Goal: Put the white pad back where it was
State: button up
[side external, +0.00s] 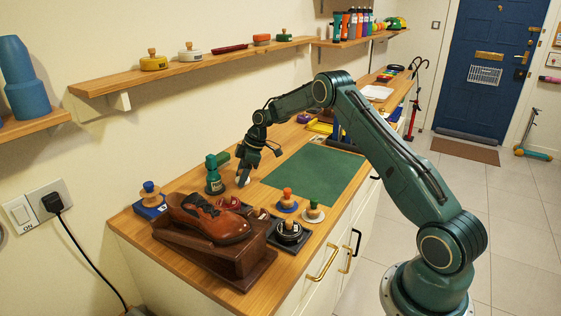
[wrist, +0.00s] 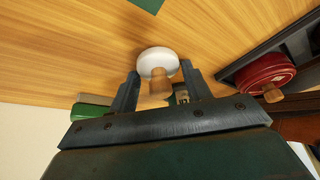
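The white pad (wrist: 157,57), a round white disc with a wooden knob, lies between my fingertips in the wrist view. In the side external view the white pad (side external: 242,181) shows small beneath my gripper, on the wooden counter beside the green bottle. My gripper (side external: 250,170) points down at it. In the wrist view my gripper (wrist: 160,72) has its fingers apart on either side of the pad and knob, with gaps beside the knob. My gripper hides part of the pad in the side external view.
A brown shoe (side external: 212,218) on a wooden stand and a dark tray with a black tin (side external: 289,232) are in front. Knobbed pads (side external: 313,212) stand nearby. The green mat (side external: 315,172) is clear.

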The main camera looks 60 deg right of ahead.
jog(key=shift+o, duration=1.4)
jog(key=shift+r, duration=0.1)
jog(key=v, duration=1.2)
jog(key=shift+a+r, duration=0.1)
jog(key=shift+r, duration=0.1)
